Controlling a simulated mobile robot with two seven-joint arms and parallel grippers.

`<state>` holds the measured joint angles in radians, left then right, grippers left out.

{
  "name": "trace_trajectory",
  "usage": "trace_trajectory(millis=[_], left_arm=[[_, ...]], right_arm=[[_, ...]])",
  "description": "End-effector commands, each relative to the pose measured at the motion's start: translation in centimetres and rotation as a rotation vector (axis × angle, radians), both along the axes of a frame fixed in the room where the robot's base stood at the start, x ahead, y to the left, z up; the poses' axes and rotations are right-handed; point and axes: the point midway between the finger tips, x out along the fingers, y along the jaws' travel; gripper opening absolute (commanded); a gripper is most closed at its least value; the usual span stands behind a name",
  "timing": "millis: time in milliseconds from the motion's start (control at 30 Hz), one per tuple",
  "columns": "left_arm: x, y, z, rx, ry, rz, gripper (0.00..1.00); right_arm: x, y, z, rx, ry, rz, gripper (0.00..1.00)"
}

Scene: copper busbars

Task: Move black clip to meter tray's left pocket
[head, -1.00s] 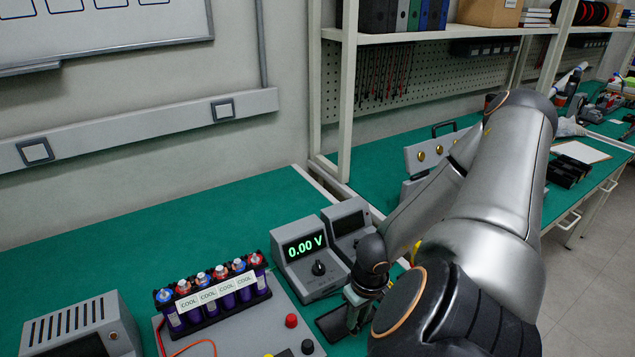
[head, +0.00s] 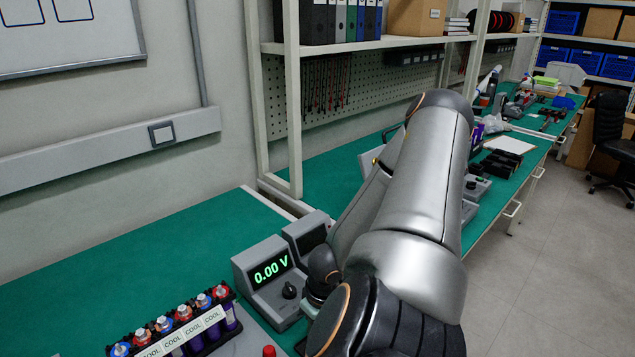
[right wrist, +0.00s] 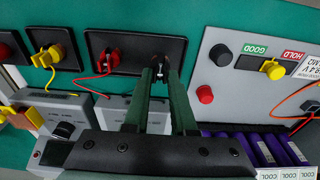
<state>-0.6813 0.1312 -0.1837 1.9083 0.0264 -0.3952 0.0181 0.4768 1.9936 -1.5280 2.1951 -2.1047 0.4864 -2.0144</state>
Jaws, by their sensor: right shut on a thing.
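In the right wrist view, my right gripper (right wrist: 159,72) points down at a black tray (right wrist: 132,41) and is shut on the black clip (right wrist: 160,62), a small dark piece mostly hidden between the fingertips. The black clip is at the right part of that tray in the picture; I cannot tell whether it touches the tray floor. A red clip (right wrist: 108,60) with a red lead lies in the same tray, to the left. In the head view, my right arm hides the gripper and clip. My left gripper is in neither view.
A meter reading 0.00 V (head: 270,278) stands left of my right arm. Another black tray with a yellow clip (right wrist: 47,56) lies beside the first. A grey panel with a red knob (right wrist: 220,55) and a row of battery cells (head: 182,325) are close by.

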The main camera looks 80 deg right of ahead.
Motion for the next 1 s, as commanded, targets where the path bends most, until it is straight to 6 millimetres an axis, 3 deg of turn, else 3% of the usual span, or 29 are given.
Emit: trace_trajectory(millis=[967, 1000], left_arm=[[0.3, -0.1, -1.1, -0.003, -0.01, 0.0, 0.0], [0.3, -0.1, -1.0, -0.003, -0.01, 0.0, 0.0]], right_arm=[[-0.1, 0.0, -1.7, 0.001, 0.001, 0.0, 0.0], [0.0, 0.0, -1.6, 0.0, 0.0, 0.0, 0.25]])
